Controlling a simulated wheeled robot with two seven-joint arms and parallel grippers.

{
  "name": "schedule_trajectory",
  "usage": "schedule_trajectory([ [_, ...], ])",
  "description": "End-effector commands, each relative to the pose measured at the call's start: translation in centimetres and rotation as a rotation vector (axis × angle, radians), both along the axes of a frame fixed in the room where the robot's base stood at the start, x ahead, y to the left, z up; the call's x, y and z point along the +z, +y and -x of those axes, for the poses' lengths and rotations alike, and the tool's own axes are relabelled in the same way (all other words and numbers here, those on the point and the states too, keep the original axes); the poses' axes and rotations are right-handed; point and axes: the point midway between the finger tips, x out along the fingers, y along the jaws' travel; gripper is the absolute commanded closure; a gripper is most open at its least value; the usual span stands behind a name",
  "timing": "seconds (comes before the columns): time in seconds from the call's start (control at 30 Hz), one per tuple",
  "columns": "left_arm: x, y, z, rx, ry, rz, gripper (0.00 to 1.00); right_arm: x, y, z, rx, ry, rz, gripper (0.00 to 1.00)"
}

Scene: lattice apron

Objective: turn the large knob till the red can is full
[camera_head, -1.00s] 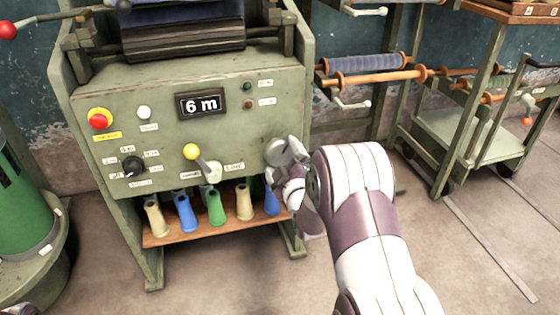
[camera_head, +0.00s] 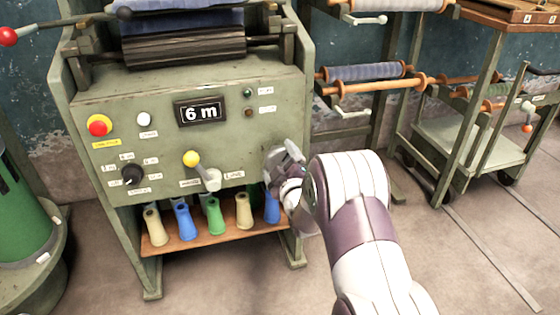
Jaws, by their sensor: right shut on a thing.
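My right gripper (camera_head: 282,160) is at the lower right of the green machine's front panel (camera_head: 225,145). It is shut on what looks like the large knob, which my fingers and wrist mostly hide. A small black knob (camera_head: 132,175) sits at the panel's lower left. The display (camera_head: 201,112) reads 6 m. No red can shows in this view. My left gripper is not in view.
A red button on yellow (camera_head: 99,125) is at the panel's upper left. Several coloured bobbins stand on a wooden shelf (camera_head: 185,246) under the panel. A green can (camera_head: 25,220) stands at the left. A rack with rollers (camera_head: 365,72) and a cart (camera_head: 470,145) stand at the right.

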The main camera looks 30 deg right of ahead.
Motion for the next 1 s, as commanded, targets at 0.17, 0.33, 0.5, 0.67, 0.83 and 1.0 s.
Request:
schedule_trajectory([
  [0.17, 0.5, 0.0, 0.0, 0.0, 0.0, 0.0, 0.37, 0.1, 0.0, 0.0, 0.0, -0.023, -0.106, 0.41],
  [0.33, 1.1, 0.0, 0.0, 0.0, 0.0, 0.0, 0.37, 0.1, 0.0, 0.0, 0.0, -0.058, -0.253, 0.41],
  [0.5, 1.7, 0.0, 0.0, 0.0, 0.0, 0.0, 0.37, 0.1, 0.0, 0.0, 0.0, -0.095, -0.411, 0.41],
  [0.67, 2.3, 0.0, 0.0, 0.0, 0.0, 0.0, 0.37, 0.1, -0.1, 0.1, 0.0, -0.13, -0.559, 0.41],
  [0.83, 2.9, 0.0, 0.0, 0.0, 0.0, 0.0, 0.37, 0.1, -0.1, 0.1, -0.001, -0.169, -0.716, 0.41],
  [1.0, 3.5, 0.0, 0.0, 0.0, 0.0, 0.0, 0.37, 0.1, -0.1, 0.1, 0.0, -0.206, -0.873, 0.41],
])
